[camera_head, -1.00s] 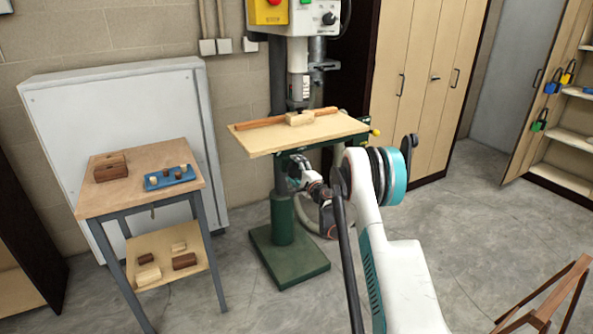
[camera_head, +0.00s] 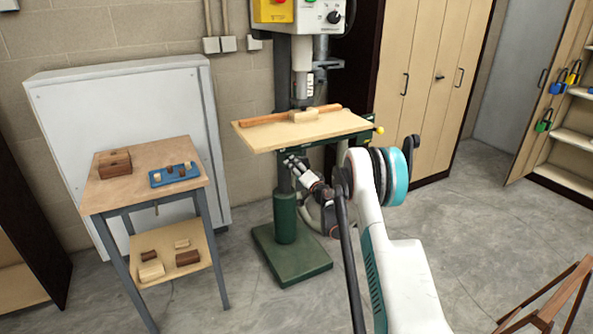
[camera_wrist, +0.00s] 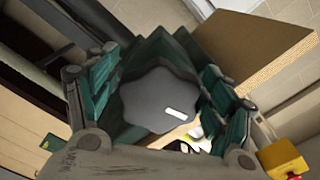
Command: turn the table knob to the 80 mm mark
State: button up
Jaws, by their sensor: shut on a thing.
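The drill press table (camera_head: 275,137) is a pale wooden board on the green column, below the drill head. In the wrist view the table knob (camera_wrist: 158,100) is a dark, lobed disc with one short white mark on its face, right of and below its middle. My gripper (camera_wrist: 158,95) has its teal-padded fingers on both sides of the knob and is shut on it. In the head view my gripper (camera_head: 298,168) is under the table, beside the column, and the knob is not distinguishable there. I see no readable scale or 80 mm mark.
A wooden fence and block (camera_head: 305,116) lie on the table. A small bench (camera_head: 115,198) with a blue tray (camera_head: 160,183) stands left. Tall cabinets (camera_head: 415,90) stand behind on the right. A wooden stand (camera_head: 548,305) is at the lower right. The floor between is clear.

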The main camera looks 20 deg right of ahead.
jog(key=shift+s+d+f, duration=0.15)
jog(key=shift+d+f, duration=0.1)
jog(key=shift+d, duration=0.35)
jog(key=o, duration=0.8)
jog(key=shift+o, duration=0.6)
jog(key=shift+d+f, duration=0.15)
jog(key=s, duration=1.1)
jog(key=shift+s, duration=0.4)
